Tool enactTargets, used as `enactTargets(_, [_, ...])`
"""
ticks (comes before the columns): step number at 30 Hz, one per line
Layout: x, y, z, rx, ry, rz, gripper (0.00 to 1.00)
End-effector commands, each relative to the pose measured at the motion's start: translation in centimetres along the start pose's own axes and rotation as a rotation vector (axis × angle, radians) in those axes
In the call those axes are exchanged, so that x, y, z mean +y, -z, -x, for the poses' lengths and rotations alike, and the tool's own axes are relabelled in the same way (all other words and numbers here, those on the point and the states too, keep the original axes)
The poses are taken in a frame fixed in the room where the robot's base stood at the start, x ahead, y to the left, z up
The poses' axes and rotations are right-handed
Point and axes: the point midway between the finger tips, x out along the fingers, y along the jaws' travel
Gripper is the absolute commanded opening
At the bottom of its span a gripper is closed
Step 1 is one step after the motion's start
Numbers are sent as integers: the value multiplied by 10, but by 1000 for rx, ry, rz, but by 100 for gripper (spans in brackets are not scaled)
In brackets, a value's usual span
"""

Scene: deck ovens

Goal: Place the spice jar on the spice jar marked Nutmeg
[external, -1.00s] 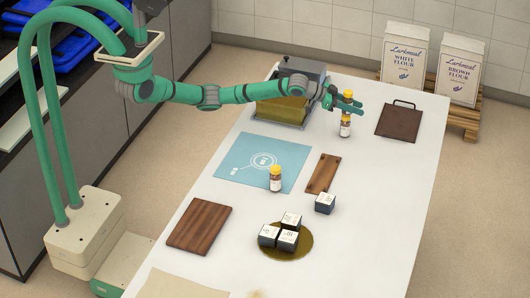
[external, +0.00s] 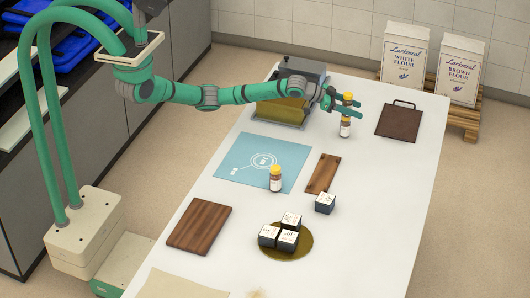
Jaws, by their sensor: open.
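One spice jar (external: 347,99) with a yellow cap stands on top of another spice jar (external: 345,130) toward the far end of the white table. Both look upright and in line, though my fingers cover the place where they meet. My gripper (external: 349,108) is open at the upper jar, with its fingers on either side of it. I cannot tell whether a finger still touches it. A third yellow-capped jar (external: 275,180) stands apart at the edge of the blue mat (external: 240,160). The labels are too small to read, so I cannot tell which is Nutmeg.
A grey machine (external: 300,72) stands left of the stacked jars, and a dark board (external: 398,121) lies to their right. Nearer are a narrow wooden board (external: 322,174), a lone labelled cube (external: 325,203), a round gold plate (external: 290,254) with cubes, and another wooden board (external: 200,226).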

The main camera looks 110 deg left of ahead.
Motion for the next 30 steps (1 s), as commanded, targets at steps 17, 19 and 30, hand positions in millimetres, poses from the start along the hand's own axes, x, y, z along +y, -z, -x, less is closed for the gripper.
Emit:
enactTargets(17, [0,0,100,2,-1,3,52])
enactTargets(19, [0,0,106,2,-1,1,52])
enactTargets(30, [0,0,114,0,0,0,52])
